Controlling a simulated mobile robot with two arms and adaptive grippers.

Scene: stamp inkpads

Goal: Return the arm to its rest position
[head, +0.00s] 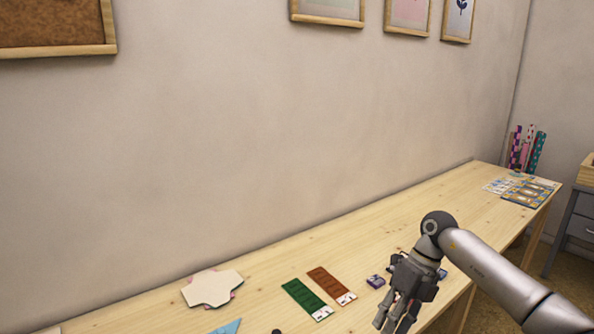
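My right arm reaches in from the lower right. Its gripper (395,324) points down over the front part of the wooden table (345,238). Its fingers look spread apart, with nothing seen between them, though the tips are close to the bottom edge of the picture. My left arm and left gripper are not in view.
A green strip (307,299) and a brown strip (331,285) lie left of the gripper. A small purple block (375,281) lies close beside it. A cream paper shape (212,288) lies farther left, with a blue piece (227,327) below. Patterned sheets (528,192) lie at the far right end. The table's middle is clear.

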